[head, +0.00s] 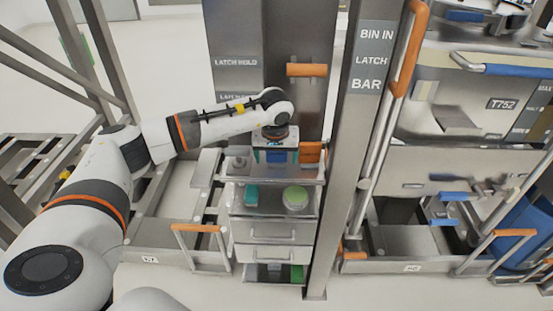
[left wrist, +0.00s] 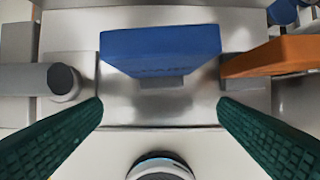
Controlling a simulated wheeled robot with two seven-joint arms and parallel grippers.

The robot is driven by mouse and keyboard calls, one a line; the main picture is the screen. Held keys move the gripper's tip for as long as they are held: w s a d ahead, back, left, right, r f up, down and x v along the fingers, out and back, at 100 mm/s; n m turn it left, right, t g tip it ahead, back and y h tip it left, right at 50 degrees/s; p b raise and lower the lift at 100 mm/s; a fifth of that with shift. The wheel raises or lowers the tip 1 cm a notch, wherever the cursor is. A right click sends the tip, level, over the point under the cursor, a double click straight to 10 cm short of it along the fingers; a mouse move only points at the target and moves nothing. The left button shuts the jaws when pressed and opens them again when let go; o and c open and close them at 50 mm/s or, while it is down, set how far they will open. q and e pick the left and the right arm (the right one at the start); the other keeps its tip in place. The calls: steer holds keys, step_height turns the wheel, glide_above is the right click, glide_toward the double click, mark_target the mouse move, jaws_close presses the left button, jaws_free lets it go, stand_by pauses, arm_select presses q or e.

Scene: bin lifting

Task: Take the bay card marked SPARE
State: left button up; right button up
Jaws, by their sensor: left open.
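A blue card-like block (left wrist: 160,50) stands in a small grey holder on a metal surface in the left wrist view. Faint marks show on its lower face, but I cannot read them. My left gripper (left wrist: 160,103) is open, with its two green ribbed fingers on either side and nearer the camera than the block; nothing is between the fingertips. In the head view the left gripper (head: 277,150) points down over the top tray of a metal cart (head: 272,232), and its fingertips are not clear. My right gripper is not in view.
An orange block (left wrist: 275,55) stands close to the right of the blue one, and a grey cylinder (left wrist: 62,80) lies to the left. The cart's lower shelf holds a teal box (head: 251,195) and a green-lidded jar (head: 295,197). A steel post (head: 345,150) stands right of the cart.

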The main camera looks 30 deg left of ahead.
mark_target(277, 153)
arm_select(q)
steer(key=w, duration=0.1)
steer(key=w+a+b, duration=0.1)
steer(key=w, duration=0.1)
steer(key=w+a+f+b, duration=0.1)
steer(key=shift+w+a, duration=0.15)
steer(key=shift+a, duration=0.1)
steer(key=shift+f+b, duration=0.1)
steer(key=shift+b, duration=0.25)
steer(key=c, duration=1.1)
